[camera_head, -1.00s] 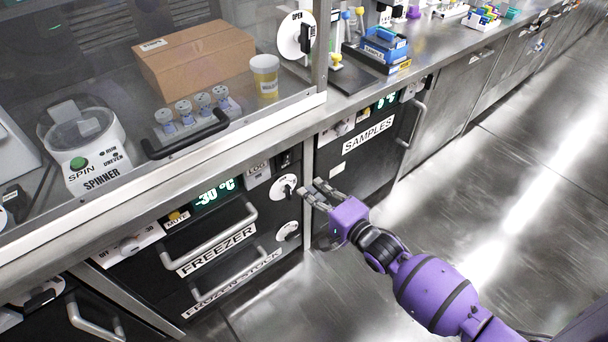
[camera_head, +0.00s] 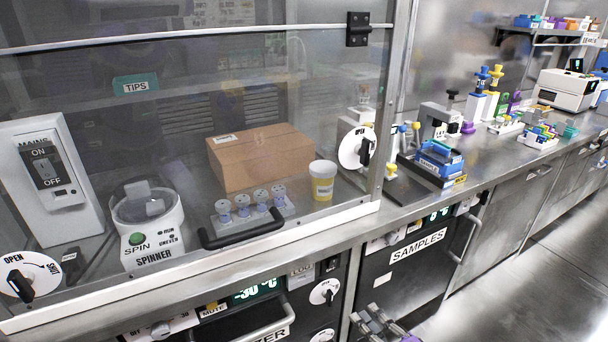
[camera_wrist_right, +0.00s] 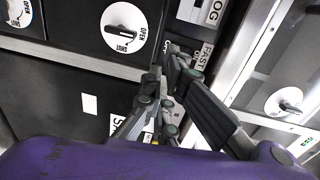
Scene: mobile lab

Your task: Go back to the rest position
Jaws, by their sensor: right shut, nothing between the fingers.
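My right gripper (camera_head: 378,325) shows at the bottom edge of the head view, in front of the cabinet fronts below the bench. Its grey fingers also show in the right wrist view (camera_wrist_right: 172,75), brought together with nothing between them. It is apart from the freezer (camera_head: 262,318) and its white dial (camera_head: 324,291). Most of my right arm is below the head view's edge. My left gripper is in neither view.
A glass-fronted hood holds a spinner (camera_head: 148,225), a cardboard box (camera_head: 262,157) and a yellow-labelled cup (camera_head: 323,180). The samples cabinet (camera_head: 405,265) has a protruding handle (camera_head: 466,240). Blue boxes (camera_head: 438,160) stand on the bench. The floor (camera_head: 500,290) at right is clear.

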